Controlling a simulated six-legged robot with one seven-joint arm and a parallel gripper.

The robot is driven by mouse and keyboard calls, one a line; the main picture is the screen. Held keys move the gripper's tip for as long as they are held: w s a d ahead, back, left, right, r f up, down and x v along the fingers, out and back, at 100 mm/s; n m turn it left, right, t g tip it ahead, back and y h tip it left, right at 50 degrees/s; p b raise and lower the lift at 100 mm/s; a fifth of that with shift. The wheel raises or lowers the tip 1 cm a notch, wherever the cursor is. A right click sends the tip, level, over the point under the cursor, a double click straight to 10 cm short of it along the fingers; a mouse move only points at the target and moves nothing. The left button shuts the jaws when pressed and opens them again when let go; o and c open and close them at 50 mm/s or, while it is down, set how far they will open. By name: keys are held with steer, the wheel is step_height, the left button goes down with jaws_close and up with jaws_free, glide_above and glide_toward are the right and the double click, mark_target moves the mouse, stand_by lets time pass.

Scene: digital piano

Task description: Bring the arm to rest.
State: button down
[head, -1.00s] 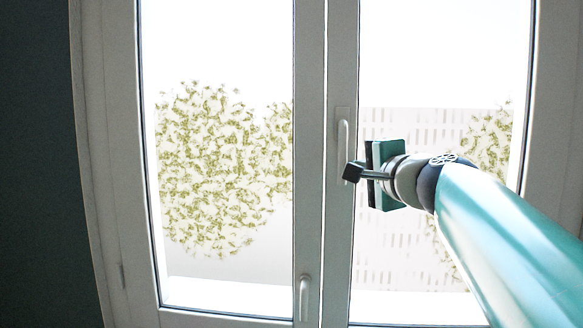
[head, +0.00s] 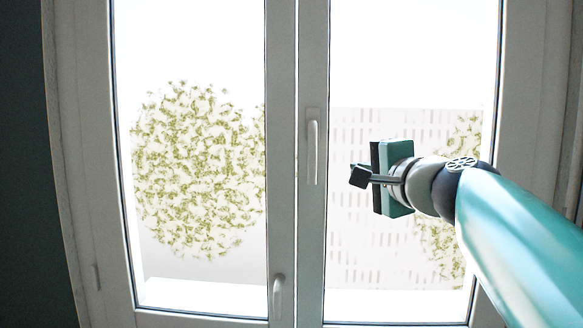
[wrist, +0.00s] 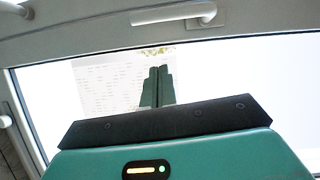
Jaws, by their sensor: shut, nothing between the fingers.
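My gripper (head: 360,176) is at the right of the middle in the head view, held out in front of the window's right pane, with my teal arm reaching in from the lower right. In the wrist view its two dark green fingers (wrist: 158,86) stand side by side, pressed together with nothing between them. The gripper appears to the right of the upper window handle (head: 312,150) in the head view. I cannot tell how far it is from the glass.
A tall window (head: 297,230) with a pale frame fills most of the head view. A lower handle (head: 277,298) sits on its frame. A handle also shows at the top of the wrist view (wrist: 176,14). A dark wall (head: 22,200) stands at the left.

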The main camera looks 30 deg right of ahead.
steer(key=s, duration=0.5)
steer(key=w+a+f+n+g+y, duration=0.2)
steer(key=a+f+n+g, duration=0.15)
steer(key=a+f, duration=0.45)
steer(key=w+a+f+n+g+y, duration=0.1)
steer(key=a+f+n+g+y, duration=0.1)
steer(key=a+f+n, duration=0.45)
steer(key=s+a+f+n+g, duration=0.2)
steer(key=a+f+n, duration=0.1)
steer(key=f, duration=0.4)
steer(key=s+a+f+n+g, duration=0.2)
steer(key=s+a+f+n, duration=0.1)
steer(key=f, duration=0.4)
steer(key=s+a+f+n+g+h, duration=0.1)
steer(key=s+a+f+n+g, duration=0.1)
steer(key=f, duration=0.6)
steer(key=shift+s+a+n, duration=0.15)
steer(key=shift+a+n, duration=0.25)
steer(key=shift+a, duration=0.1)
